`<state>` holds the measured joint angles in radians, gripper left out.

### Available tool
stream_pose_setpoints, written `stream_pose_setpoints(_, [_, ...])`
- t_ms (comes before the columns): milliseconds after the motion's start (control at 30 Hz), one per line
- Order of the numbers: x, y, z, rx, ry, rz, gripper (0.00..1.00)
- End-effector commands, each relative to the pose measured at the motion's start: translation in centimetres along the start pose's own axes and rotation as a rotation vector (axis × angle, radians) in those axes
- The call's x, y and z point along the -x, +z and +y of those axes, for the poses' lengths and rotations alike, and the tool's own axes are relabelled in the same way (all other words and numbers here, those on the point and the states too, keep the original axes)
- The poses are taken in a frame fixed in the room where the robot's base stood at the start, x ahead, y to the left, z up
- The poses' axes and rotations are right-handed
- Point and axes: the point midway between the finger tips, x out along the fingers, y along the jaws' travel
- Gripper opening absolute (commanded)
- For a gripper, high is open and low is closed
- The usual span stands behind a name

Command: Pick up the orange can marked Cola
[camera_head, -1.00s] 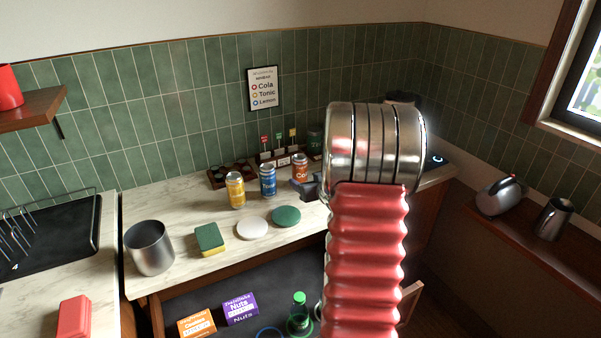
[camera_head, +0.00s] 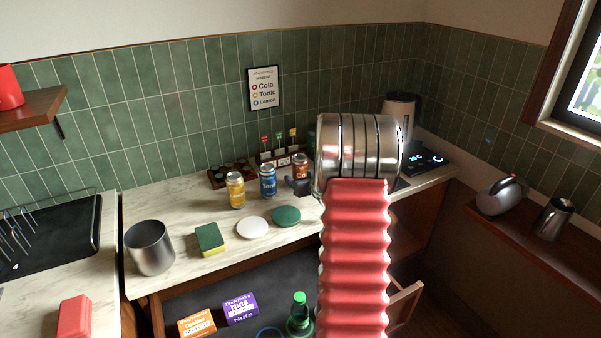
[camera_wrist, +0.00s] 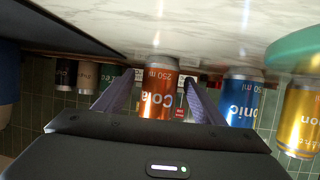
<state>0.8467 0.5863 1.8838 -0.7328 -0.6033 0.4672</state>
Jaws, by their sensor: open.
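The orange can marked Cola (camera_head: 300,163) stands upright on the marble counter, at the right end of a row of cans, its lower part hidden by my gripper (camera_head: 299,185). My gripper is open and low over the counter, just in front of the can. In the wrist view, which is upside down, the Cola can (camera_wrist: 160,96) shows between the two purple fingers of my gripper (camera_wrist: 158,82). I cannot tell whether the fingertips reach past its sides.
A blue Tonic can (camera_head: 268,181) and a yellow can (camera_head: 236,191) stand left of the Cola can. A green disc (camera_head: 286,216) and a white disc (camera_head: 252,228) lie in front. A rack (camera_head: 218,178) is behind. An open drawer (camera_head: 262,292) is below.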

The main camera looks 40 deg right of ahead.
Motion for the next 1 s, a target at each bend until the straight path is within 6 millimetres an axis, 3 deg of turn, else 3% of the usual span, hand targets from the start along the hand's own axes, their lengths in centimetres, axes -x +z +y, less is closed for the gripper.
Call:
stream_pose_setpoints(200, [-1.50,0.04,-0.04,0.000,0.000,-0.001,0.64])
stream_pose_setpoints(733, [-1.49,0.01,0.01,0.000,0.000,0.000,0.64])
stream_pose_setpoints(1000, [-1.48,0.01,0.02,0.000,0.000,0.000,0.45])
